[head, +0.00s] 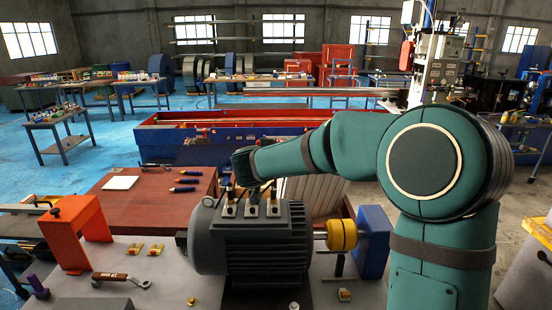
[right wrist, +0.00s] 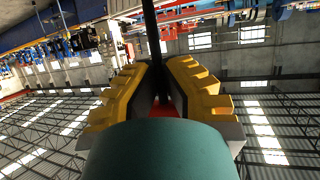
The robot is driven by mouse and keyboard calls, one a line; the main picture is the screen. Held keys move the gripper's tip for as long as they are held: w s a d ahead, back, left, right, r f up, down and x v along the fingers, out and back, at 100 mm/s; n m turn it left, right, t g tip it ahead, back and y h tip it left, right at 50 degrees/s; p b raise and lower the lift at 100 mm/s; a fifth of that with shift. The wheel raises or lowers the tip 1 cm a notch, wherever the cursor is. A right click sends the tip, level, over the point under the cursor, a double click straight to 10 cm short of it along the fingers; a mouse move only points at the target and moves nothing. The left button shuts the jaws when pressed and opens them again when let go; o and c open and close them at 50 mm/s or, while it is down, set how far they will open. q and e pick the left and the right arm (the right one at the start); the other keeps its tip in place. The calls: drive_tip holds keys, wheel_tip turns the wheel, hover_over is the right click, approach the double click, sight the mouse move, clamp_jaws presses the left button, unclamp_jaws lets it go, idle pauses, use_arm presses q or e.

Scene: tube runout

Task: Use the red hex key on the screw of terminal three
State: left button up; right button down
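A dark grey motor (head: 255,248) stands at the front centre, with three terminals (head: 251,208) in a row on top. Which one is terminal three I cannot tell. My right arm comes in from the right, and its dark end (head: 243,168) is above and behind the terminals. In the right wrist view my right gripper (right wrist: 163,85) has yellow-padded fingers closed around a red piece (right wrist: 165,109) with a black shaft, which looks like the red hex key. Whether its tip touches a screw is not visible. My left gripper is not in view.
An orange bracket (head: 83,222) and a brown-handled tool (head: 121,279) are left of the motor. A yellow coupling (head: 342,235) and blue block (head: 374,242) are at its right. Blue-handled tools (head: 184,189) and a white sheet (head: 120,183) lie on the red-brown table (head: 140,212) behind.

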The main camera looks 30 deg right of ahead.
drive_tip(key=shift+f, duration=0.15)
wheel_tip(320, 180, down, 5)
drive_tip(key=shift+a+f+b, duration=0.1)
drive_tip(key=shift+b, duration=0.45)
drive_tip(key=shift+s+n+t+y, duration=0.1)
drive_tip(key=shift+n+t+y, duration=0.2)
drive_tip(key=shift+n+t, duration=0.1)
drive_tip(key=shift+f+b, duration=0.55)
drive_tip(key=shift+f, duration=0.65)
idle(0.4)
drive_tip(key=shift+r, duration=0.1)
idle(0.4)
